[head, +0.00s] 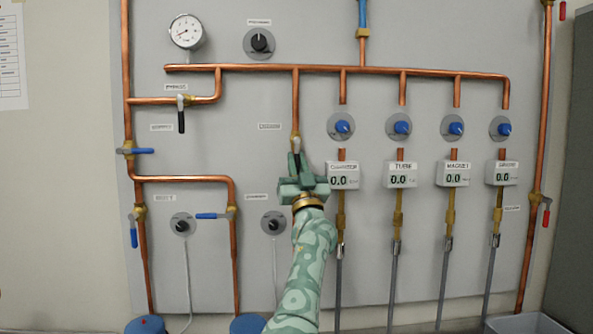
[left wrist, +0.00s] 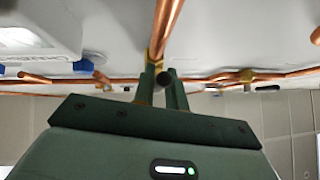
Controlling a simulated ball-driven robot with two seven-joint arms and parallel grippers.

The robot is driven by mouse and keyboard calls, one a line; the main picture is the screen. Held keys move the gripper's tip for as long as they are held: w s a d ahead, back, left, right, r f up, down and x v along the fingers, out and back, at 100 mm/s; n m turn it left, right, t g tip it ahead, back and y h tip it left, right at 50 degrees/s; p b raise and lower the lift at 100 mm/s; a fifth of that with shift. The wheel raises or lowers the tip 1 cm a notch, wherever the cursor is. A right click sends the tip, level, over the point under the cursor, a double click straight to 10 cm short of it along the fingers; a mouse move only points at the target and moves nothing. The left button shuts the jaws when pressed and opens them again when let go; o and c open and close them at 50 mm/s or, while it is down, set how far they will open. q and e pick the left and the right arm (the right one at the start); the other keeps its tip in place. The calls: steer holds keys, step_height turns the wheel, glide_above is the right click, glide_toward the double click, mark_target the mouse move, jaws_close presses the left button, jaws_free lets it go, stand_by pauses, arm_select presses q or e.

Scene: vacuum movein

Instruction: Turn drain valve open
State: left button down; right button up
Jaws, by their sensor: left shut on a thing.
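The valve on the middle drop pipe has a brass body (head: 295,137), just right of a small label (head: 268,126) too blurred to read surely. My left gripper (head: 297,162) is shut on its handle, which hangs down in line with the pipe. In the left wrist view, the dark round end of the handle (left wrist: 166,77) shows between the fingers of the gripper (left wrist: 160,88), below the brass body (left wrist: 156,62). The gripper hides most of the handle. My right gripper is out of view.
A counter display box (head: 343,176) sits close to the right of my gripper, with a blue knob (head: 342,127) above it. A black-handled valve (head: 181,112) and a black knob (head: 273,224) are to the left. A grey bin (head: 524,323) stands at lower right.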

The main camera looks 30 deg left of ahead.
arm_select(q)
steer(key=shift+w+n+g+y, duration=0.1)
steer(key=shift+n+g+y, duration=0.2)
steer(key=shift+n, duration=0.1)
steer(key=c, duration=1.4)
jaws_free()
steer(key=shift+w, duration=0.1)
steer(key=shift+c, duration=0.2)
steer(key=p+v, duration=0.1)
steer(key=v, duration=1.5)
steer(key=shift+d+f, duration=0.2)
